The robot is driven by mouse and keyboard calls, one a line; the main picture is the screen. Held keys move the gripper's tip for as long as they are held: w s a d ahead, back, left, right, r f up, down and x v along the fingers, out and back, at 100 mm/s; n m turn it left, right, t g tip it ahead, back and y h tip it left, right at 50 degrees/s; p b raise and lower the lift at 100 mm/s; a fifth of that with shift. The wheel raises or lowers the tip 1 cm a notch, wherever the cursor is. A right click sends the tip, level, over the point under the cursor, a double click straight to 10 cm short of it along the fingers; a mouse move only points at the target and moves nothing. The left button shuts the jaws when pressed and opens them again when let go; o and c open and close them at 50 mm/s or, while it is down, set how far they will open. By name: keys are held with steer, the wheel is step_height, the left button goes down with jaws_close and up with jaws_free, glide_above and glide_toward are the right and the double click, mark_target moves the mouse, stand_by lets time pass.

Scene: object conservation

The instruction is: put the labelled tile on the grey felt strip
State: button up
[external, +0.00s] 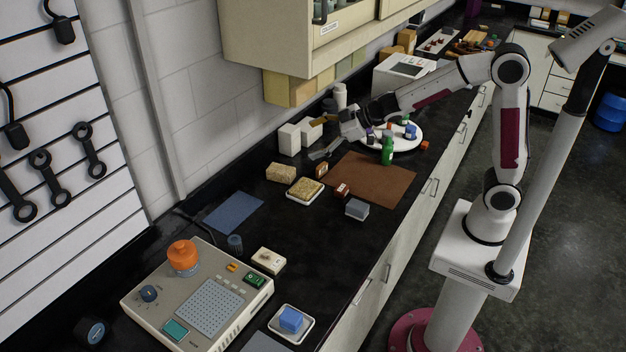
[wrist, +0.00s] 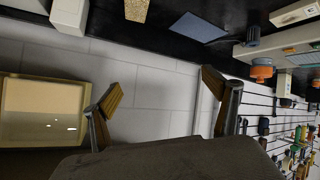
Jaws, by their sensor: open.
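A cream tile with a dark mark on top (external: 268,260), which looks like the labelled tile, lies on the black bench beside the beige instrument. It also shows at the top right of the wrist view (wrist: 297,12). A flat grey piece (external: 264,343), apparently the grey felt strip, lies at the bottom edge of the external view, partly cut off. My gripper (external: 314,139) is open and empty, above the back of the bench near the white boxes, well away from both. In the wrist view its two fingers (wrist: 161,88) are spread apart, with only wall between them.
The beige instrument with an orange knob (external: 183,256) and a white dish with a blue block (external: 291,321) flank the tile.

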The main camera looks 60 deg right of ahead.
steer(key=w+a+f+n+g+y, duration=0.1)
steer(key=w+a+f+n+y, duration=0.1)
steer(key=a+f, duration=0.35)
steer(key=n+g+y, duration=0.6)
steer(key=g, duration=0.2)
glide_toward(269, 261)
steer(key=shift+w+a+f, duration=0.1)
steer(key=shift+w, duration=0.05)
steer(key=shift+x, duration=1.25)
steer(key=shift+w, duration=0.1)
